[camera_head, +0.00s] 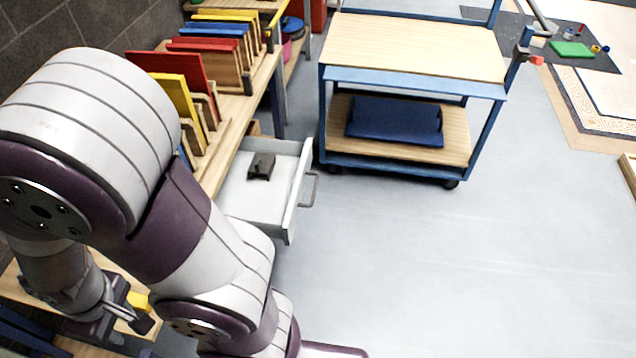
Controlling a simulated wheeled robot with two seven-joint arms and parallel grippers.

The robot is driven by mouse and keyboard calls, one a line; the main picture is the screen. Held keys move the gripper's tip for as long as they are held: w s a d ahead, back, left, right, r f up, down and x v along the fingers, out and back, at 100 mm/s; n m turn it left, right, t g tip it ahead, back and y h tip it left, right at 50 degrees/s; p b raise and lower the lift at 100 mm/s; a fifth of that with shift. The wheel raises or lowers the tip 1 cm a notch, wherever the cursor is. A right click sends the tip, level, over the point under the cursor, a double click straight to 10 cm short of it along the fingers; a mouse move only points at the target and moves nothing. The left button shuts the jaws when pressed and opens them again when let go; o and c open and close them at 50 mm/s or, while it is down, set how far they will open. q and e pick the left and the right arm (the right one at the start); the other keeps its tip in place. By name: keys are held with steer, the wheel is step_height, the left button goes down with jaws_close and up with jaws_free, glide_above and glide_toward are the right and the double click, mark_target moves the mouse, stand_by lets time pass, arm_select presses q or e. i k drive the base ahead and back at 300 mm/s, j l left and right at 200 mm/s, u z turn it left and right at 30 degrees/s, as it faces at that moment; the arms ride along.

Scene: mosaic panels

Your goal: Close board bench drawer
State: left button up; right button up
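The board bench (234,126) runs along the left wall with coloured boards standing in wooden racks on it. Its light grey drawer (237,201) is pulled out to the right, with a grey bar handle (311,189) on its front. A dark grey object (261,166) lies inside the drawer.
A blue cart (415,80) with wooden shelves stands just beyond the drawer, with a dark blue item (395,121) on its lower shelf. The grey floor right of the drawer is clear. A dark mat with small items lies at the far right.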

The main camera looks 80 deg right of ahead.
mark_target(273, 207)
steer(key=z, duration=0.4)
steer(key=k+z, duration=0.1)
steer(key=z, duration=0.35)
steer(key=l+z, duration=0.1)
steer(key=z, duration=0.75)
steer(key=l+z, duration=0.15)
steer(key=z, duration=0.7)
steer(key=i+l+u, duration=0.15)
steer(key=u, duration=0.25)
steer(key=i+l+u, duration=0.15)
steer(key=u, duration=0.2)
steer(key=i+l+u, duration=0.1)
steer(key=l+u, duration=0.3)
steer(key=j, duration=0.1)
